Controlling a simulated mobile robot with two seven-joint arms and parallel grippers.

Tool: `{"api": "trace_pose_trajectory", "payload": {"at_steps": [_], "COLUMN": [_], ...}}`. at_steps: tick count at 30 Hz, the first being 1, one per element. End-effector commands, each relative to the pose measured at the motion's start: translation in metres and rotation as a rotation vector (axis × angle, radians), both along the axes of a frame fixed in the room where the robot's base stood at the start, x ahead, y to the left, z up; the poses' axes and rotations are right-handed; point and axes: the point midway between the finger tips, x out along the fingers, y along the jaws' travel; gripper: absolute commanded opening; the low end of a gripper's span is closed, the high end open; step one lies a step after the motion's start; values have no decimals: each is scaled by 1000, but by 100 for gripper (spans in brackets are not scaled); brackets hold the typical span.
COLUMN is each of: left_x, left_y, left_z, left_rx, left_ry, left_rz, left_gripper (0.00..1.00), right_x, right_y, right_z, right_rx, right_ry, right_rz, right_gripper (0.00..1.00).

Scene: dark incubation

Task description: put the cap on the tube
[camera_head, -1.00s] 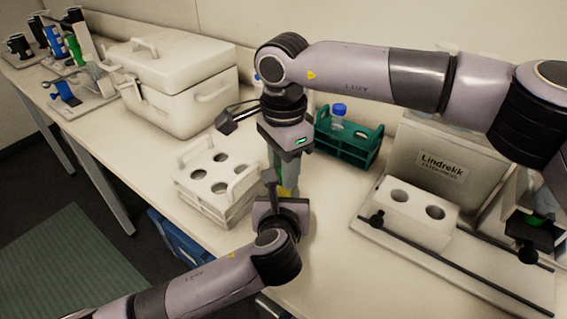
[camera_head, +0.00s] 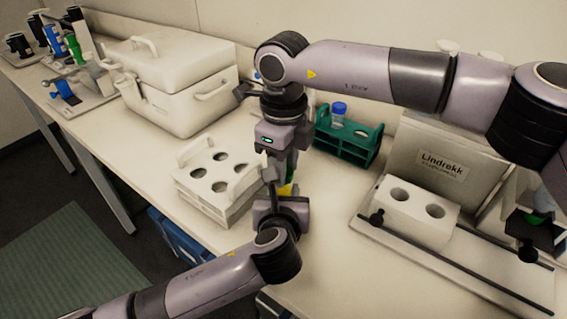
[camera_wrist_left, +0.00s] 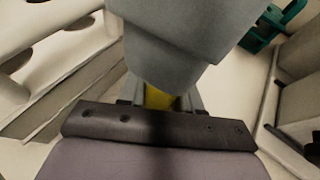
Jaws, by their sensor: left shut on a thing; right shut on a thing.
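My left gripper (camera_head: 281,194) comes in from the lower left and is shut on the tube, whose yellow part (camera_head: 287,189) shows just above it. The yellow also shows between the fingers in the left wrist view (camera_wrist_left: 160,98). My right gripper (camera_head: 283,170) points down directly above, its fingers close over the tube's top. It is shut on the cap, which its fingers hide. I cannot see whether cap and tube touch.
A white rack (camera_head: 213,202) with empty holes stands just left of the grippers. A green rack (camera_head: 349,145) with a blue-capped tube (camera_head: 339,115) is behind. A white cool box (camera_head: 180,85) stands back left. A white two-hole block (camera_head: 417,211) sits right on a railed plate.

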Motion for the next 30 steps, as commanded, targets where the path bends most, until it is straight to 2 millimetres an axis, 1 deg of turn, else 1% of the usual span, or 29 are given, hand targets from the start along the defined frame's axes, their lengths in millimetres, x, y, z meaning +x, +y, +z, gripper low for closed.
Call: {"api": "trace_pose_trajectory", "payload": {"at_steps": [1, 6, 11, 16, 17, 18, 19, 26, 30], "left_x": [0, 0, 0, 0, 0, 0, 0, 0, 0], "left_y": [0, 0, 0, 0, 0, 0, 0, 0, 0], "left_z": [0, 0, 0, 0, 0, 0, 0, 0, 0], "left_rx": [0, 0, 0, 0, 0, 0, 0, 0, 0], "left_ry": [1, 1, 1, 1, 1, 1, 1, 1, 1], "left_rz": [0, 0, 0, 0, 0, 0, 0, 0, 0], "left_gripper": [0, 0, 0, 0, 0, 0, 0, 0, 0], "right_x": [0, 0, 0, 0, 0, 0, 0, 0, 0], "right_y": [0, 0, 0, 0, 0, 0, 0, 0, 0], "right_z": [0, 0, 0, 0, 0, 0, 0, 0, 5], "right_rx": [0, 0, -1, -1, -1, -1, -1, -1, 0], "right_ry": [0, 0, 0, 0, 0, 0, 0, 0, -1], "right_rz": [-78, -353, -582, -591, -591, -591, -590, -589, -589], "right_gripper": [0, 0, 0, 0, 44, 57, 60, 60, 60]}}
